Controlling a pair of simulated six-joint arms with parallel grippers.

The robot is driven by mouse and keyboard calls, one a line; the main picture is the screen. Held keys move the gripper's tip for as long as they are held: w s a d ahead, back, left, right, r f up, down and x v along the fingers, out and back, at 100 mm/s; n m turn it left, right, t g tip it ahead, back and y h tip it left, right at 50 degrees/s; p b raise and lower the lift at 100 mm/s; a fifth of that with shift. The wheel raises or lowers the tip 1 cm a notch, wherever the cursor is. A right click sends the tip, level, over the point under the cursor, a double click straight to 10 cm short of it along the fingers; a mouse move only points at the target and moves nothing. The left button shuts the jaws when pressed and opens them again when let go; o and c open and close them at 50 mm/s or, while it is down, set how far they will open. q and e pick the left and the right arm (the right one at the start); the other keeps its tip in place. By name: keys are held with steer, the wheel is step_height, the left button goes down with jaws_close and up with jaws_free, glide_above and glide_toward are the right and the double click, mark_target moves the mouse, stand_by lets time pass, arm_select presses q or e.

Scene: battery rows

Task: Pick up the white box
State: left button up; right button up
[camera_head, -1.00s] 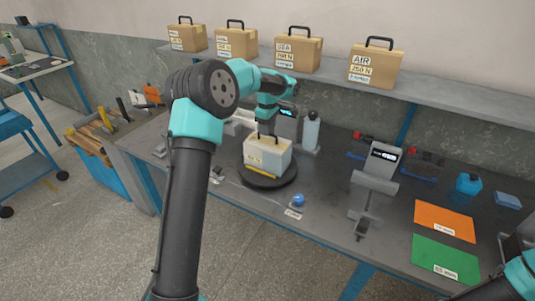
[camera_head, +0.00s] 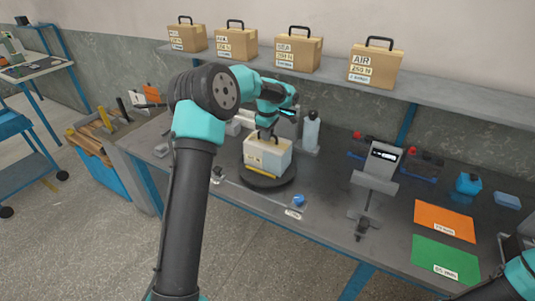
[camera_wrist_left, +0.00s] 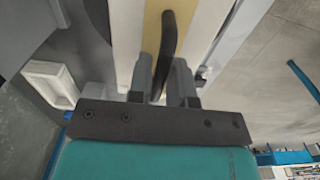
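The white box (camera_head: 268,157) has a yellowish top strip and a dark handle, and sits upright on a round black turntable (camera_head: 270,183). My left gripper (camera_head: 266,134) is at the handle, above the box top. In the left wrist view, the fingers of my left gripper (camera_wrist_left: 163,78) stand on either side of the black handle (camera_wrist_left: 167,40), with small gaps visible, so it looks open around it. The box (camera_wrist_left: 200,25) fills the upper middle of that view.
A grey bottle (camera_head: 311,131) stands close behind the box, to the right. A blue ball (camera_head: 299,200) lies in front. A grey device with a display (camera_head: 379,160) and orange (camera_head: 445,221) and green (camera_head: 446,258) mats are to the right. Tan cases line the shelf (camera_head: 440,92).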

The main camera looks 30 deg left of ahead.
arm_select(q)
jaws_close()
steer(key=shift+r, duration=0.1)
stand_by(0.9)
